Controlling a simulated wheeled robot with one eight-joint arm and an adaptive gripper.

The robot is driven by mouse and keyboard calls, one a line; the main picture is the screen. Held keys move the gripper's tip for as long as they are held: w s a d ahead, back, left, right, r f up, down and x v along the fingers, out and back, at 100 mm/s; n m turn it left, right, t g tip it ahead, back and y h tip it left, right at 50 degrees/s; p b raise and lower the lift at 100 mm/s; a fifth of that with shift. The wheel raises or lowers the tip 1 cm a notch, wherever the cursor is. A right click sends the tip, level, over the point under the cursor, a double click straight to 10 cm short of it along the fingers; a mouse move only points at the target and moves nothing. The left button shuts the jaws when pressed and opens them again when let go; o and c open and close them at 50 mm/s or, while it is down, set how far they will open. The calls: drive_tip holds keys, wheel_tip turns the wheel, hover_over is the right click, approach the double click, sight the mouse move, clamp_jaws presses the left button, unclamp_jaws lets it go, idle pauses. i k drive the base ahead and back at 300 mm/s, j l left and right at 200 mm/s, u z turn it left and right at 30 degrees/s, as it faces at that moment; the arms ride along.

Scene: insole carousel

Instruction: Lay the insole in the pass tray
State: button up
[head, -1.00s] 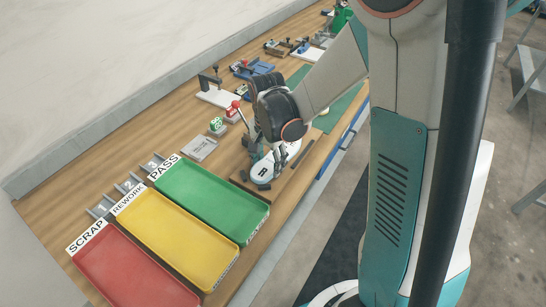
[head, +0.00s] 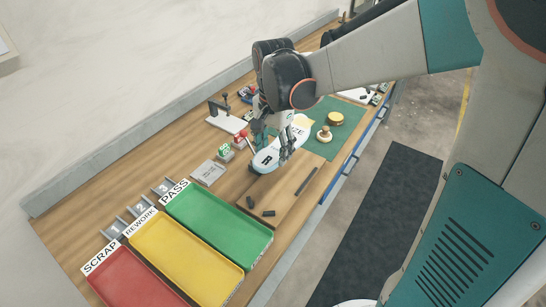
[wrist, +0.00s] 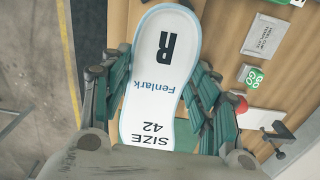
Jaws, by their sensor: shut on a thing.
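The white insole (head: 265,161) with a teal edge is in my gripper (head: 277,146), above the wooden bench. In the wrist view the insole (wrist: 158,62) reads "R", "Fenlark" and "SIZE 42", with my green-padded fingers (wrist: 157,100) on both sides of it. The gripper is shut on it. The green pass tray (head: 218,222) lies to the lower left in the head view, empty, with a PASS label (head: 174,192) at its far end. The insole is apart from the tray.
The yellow rework tray (head: 187,259) and red scrap tray (head: 132,280) lie beyond the pass tray. Two small dark blocks (head: 268,213) and a dark strip (head: 306,181) lie near the bench's front. A grey plate (head: 208,172) and green-white cube (head: 225,152) stand behind.

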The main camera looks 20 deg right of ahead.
sight(217, 225)
drive_tip(key=k+l, duration=0.8)
drive_tip(key=i+u, duration=0.35)
drive_tip(key=i+l+u, duration=0.3)
drive_tip(key=i, duration=0.15)
drive_tip(key=j, duration=0.1)
